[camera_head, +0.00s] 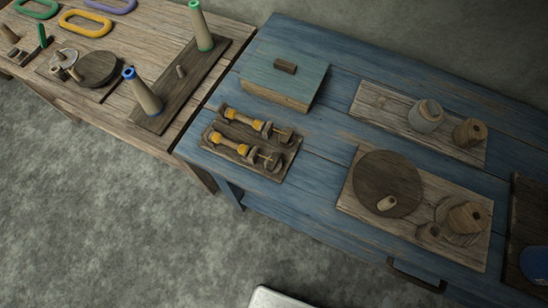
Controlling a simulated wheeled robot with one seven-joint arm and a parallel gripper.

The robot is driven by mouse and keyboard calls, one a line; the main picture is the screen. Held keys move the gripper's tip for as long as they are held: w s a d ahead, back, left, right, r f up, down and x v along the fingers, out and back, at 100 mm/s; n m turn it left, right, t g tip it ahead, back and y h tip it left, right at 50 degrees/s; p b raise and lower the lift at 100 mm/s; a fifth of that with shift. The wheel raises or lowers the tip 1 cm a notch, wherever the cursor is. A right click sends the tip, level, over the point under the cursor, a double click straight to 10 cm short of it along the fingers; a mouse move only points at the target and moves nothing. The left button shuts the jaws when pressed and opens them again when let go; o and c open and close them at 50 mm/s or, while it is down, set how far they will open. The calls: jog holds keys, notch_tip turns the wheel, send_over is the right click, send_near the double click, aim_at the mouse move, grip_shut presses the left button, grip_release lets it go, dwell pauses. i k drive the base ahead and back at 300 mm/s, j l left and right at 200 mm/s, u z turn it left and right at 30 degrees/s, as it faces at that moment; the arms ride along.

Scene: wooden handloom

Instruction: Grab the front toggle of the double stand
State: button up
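The double stand is a small dark wooden board (232,159) on the left part of the blue table. It carries two wooden toggles with yellow bands, lying side by side. The front toggle (241,149) is the one nearer the table's front edge. The back toggle (257,124) lies parallel behind it, with a narrow gap between them. Both have a knobbed left end and disc-like wooden parts at the right. My gripper is not in view.
A teal-lidded box (285,80) stands just behind the stand. To the right are a board with a dark round disc (385,180) and a board with a grey jar (425,116). A brown table (110,110) with upright cones adjoins at left. Open floor (130,230) lies in front.

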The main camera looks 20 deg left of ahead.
aim_at(271, 166)
jog(key=l+u, duration=0.1)
jog(key=u, duration=0.4)
jog(key=l+u, duration=0.1)
jog(key=u, duration=0.4)
jog(key=k+u, duration=0.1)
jog(key=u, duration=0.4)
jog(key=l+u, duration=0.1)
jog(key=u, duration=0.4)
jog(key=k+u, duration=0.1)
jog(key=k+l, duration=0.05)
jog(key=k, duration=0.05)
